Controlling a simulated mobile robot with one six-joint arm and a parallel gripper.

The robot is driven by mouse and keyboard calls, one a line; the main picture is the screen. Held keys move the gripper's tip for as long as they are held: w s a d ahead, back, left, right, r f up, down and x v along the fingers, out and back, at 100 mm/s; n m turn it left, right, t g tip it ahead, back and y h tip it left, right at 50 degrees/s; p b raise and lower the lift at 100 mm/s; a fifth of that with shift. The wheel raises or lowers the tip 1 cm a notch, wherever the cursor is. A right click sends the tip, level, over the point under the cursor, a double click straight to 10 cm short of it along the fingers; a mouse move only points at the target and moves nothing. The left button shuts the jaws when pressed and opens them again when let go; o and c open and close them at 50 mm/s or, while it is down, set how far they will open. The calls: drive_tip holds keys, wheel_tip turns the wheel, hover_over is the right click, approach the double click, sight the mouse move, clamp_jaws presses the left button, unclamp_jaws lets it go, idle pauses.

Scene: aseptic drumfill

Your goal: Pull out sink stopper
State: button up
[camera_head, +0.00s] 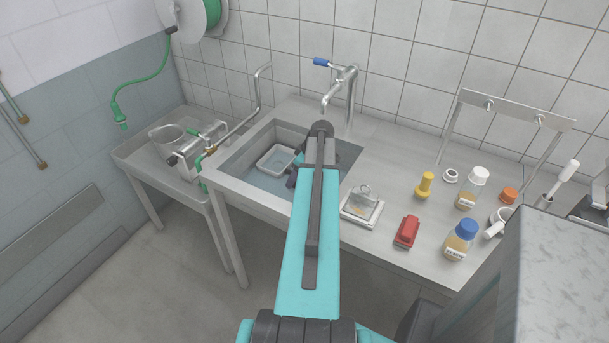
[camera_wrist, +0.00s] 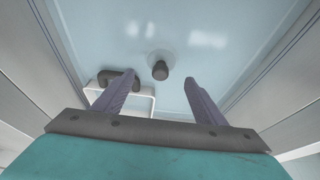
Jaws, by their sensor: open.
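The sink stopper (camera_wrist: 160,70) is a small dark knob on the sink floor, in the upper middle of the wrist view. It sits on a round, paler drain area under bluish water. My gripper (camera_wrist: 161,84) is open, with one purple finger on each side of the stopper's line. The stopper shows between and just beyond the fingertips, and nothing is between the jaws. In the head view my arm hides the stopper and most of my gripper over the sink basin (camera_head: 238,165).
A faucet (camera_head: 340,85) stands behind. Bottles and a red object (camera_head: 407,232) occupy the counter at right.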

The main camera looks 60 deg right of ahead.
drive_tip(key=shift+p+x, duration=0.5)
drive_tip(key=shift+x, duration=1.7)
drive_tip(key=shift+s, duration=0.1)
drive_tip(key=c, duration=1.3)
drive_tip(key=shift+r, duration=0.85)
drive_tip(key=shift+r+p, duration=0.55)
drive_tip(key=shift+r, duration=1.1)
